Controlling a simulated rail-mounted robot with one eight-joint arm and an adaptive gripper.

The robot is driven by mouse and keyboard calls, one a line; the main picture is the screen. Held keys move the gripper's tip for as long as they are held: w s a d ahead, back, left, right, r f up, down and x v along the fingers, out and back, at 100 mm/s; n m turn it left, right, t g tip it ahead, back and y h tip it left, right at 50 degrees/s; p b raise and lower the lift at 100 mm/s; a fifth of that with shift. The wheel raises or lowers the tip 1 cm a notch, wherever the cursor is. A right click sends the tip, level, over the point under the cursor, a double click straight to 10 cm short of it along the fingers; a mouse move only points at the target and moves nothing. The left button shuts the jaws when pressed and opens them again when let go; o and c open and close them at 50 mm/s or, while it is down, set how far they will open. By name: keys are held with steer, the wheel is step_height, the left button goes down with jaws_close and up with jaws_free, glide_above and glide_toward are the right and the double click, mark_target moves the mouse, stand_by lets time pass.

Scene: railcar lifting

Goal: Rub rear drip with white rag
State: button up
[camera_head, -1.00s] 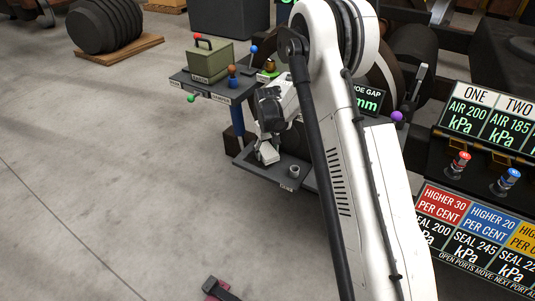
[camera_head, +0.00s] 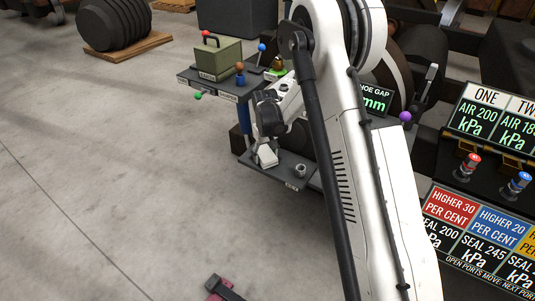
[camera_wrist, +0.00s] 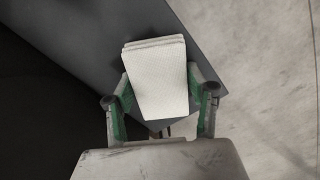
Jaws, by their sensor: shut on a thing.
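The white rag (camera_wrist: 157,75) is a folded, pale block between the two fingers of my gripper (camera_wrist: 160,100) in the wrist view. The fingers, with green inner sides, are shut on it. In the head view, my gripper (camera_head: 268,140) points down at the lower grey shelf, with the white rag (camera_head: 266,157) at its tip over the shelf's left part. I cannot tell whether the rag touches the shelf. The rear drip cannot be made out in either view.
The lower shelf (camera_head: 272,178) carries a small grey nut-like part (camera_head: 299,170) at right. An upper shelf (camera_head: 214,88) holds a green box (camera_head: 215,58) and coloured knobs. A shoe gap display (camera_head: 374,101) and pressure signs (camera_head: 480,215) stand to the right. Open floor lies left.

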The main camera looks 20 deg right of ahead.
mark_target(267, 146)
steer(key=shift+s+a, duration=1.2)
steer(key=shift+a, duration=0.2)
steer(key=shift+w+a+r, duration=0.15)
steer(key=shift+w+a, duration=0.4)
steer(key=shift+w, duration=0.1)
steer(key=shift+w+d+b, duration=0.45)
steer(key=shift+w+d, duration=0.7)
steer(key=shift+d, duration=0.15)
steer(key=shift+w+d, duration=1.35)
steer(key=shift+d, duration=0.2)
steer(key=shift+d+r+p, duration=0.1)
steer(key=shift+r+p, duration=1.25)
steer(key=shift+r, duration=1.65)
steer(key=shift+r, duration=0.1)
